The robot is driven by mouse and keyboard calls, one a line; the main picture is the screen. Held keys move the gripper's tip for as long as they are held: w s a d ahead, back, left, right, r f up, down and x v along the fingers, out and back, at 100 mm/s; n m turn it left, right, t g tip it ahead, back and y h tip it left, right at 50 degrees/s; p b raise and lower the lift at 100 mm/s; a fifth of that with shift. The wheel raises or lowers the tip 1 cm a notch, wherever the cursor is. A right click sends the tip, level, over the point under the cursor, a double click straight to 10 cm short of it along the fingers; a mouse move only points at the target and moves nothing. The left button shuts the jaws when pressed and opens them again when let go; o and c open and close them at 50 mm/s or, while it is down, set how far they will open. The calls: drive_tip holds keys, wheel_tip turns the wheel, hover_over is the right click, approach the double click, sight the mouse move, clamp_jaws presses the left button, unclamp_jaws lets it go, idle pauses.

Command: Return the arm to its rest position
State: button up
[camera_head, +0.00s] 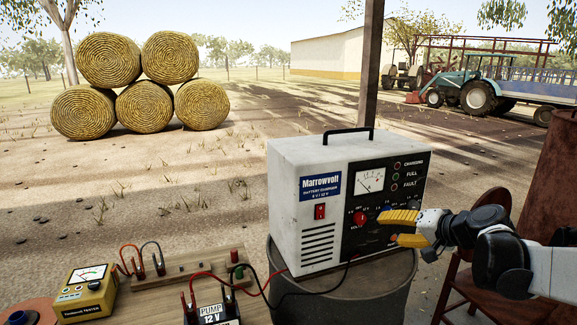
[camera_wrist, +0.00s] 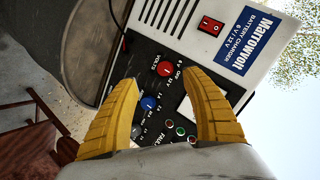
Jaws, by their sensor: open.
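My gripper (camera_head: 391,228) has yellow fingers and reaches in from the right in the head view, in front of the control panel of a white battery charger (camera_head: 318,234). In the wrist view the gripper (camera_wrist: 160,75) is open, with its two fingers apart and nothing between them but the panel beyond. The panel shows a red knob (camera_wrist: 166,69) and a blue knob (camera_wrist: 149,103), and the fingers hide part of it. Whether a fingertip touches the panel I cannot tell. My arm extends to the right edge of the head view.
The charger stands on a metal drum (camera_head: 385,290). A wooden bench at lower left holds a yellow tester (camera_head: 88,292), a terminal board (camera_head: 185,268) and a 12 V battery (camera_head: 212,312) with red and black leads. A rusty red chair (camera_head: 465,280) stands below my arm.

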drive_tip(key=s+a+n+g+h, duration=0.25)
drive_tip(key=s+a, duration=0.55)
drive_tip(key=s, duration=0.5)
drive_tip(key=s+f+n+h, duration=0.1)
drive_tip(key=s+f, duration=0.2)
drive_tip(key=s, duration=0.5)
drive_tip(key=s+f+n+g+h, duration=0.1)
drive_tip(key=s+f+n+h, duration=0.1)
drive_tip(key=s, duration=0.6)
drive_tip(key=shift+s+a+f, duration=0.3)
drive_tip(key=shift+s+f, duration=0.1)
drive_tip(key=shift+f, duration=0.25)
